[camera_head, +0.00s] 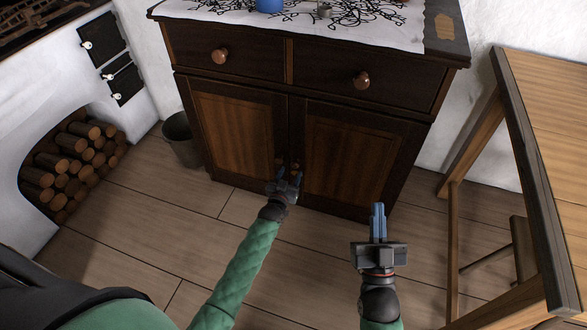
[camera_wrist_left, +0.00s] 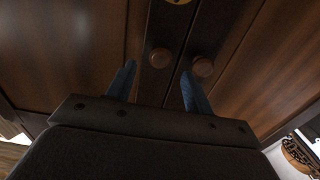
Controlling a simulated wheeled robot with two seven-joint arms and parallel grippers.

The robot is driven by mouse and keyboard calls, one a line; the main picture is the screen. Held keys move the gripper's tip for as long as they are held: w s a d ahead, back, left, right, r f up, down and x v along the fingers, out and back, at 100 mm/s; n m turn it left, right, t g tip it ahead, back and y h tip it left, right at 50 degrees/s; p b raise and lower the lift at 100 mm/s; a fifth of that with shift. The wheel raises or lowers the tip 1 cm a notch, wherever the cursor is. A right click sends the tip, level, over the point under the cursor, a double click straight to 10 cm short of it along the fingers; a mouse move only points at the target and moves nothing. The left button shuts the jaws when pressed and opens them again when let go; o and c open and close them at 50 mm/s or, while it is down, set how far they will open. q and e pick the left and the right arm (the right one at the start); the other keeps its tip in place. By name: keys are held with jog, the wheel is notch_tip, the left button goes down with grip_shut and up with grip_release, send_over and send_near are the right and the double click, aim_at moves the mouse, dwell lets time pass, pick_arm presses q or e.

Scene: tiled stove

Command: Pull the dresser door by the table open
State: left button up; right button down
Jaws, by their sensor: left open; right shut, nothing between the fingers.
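The dresser (camera_head: 290,130) has two lower panelled doors, both closed. The door by the table (camera_head: 352,158) is the right one in the head view. Its small round knob (camera_head: 296,164) sits near the middle seam, beside the left door's knob (camera_head: 279,161). My left gripper (camera_head: 287,176) is open in front of these knobs. In the left wrist view, one knob (camera_wrist_left: 160,57) shows beyond the gap between the fingers, the other (camera_wrist_left: 203,66) by the right fingertip. Neither appears gripped. My right gripper (camera_head: 377,206) is shut and empty, in front of the right door's lower right part.
A wooden table (camera_head: 555,100) stands at the right, its legs near the dresser. A grey bucket (camera_head: 181,140) stands left of the dresser. Firewood (camera_head: 75,160) fills the stove niche. Two knobbed drawers lie above the doors. The floor before the dresser is clear.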

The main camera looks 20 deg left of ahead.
aim_at(294, 166)
pick_arm(q)
jog(key=w, duration=0.4)
jog(key=shift+w, duration=0.15)
pick_arm(e)
notch_tip(294, 166, up, 6)
jog(key=s+t, duration=0.2)
jog(key=shift+s+d+r+y, duration=0.15)
jog(key=shift+d+y, duration=0.25)
jog(key=shift+d, duration=0.05)
pick_arm(q)
grip_shut()
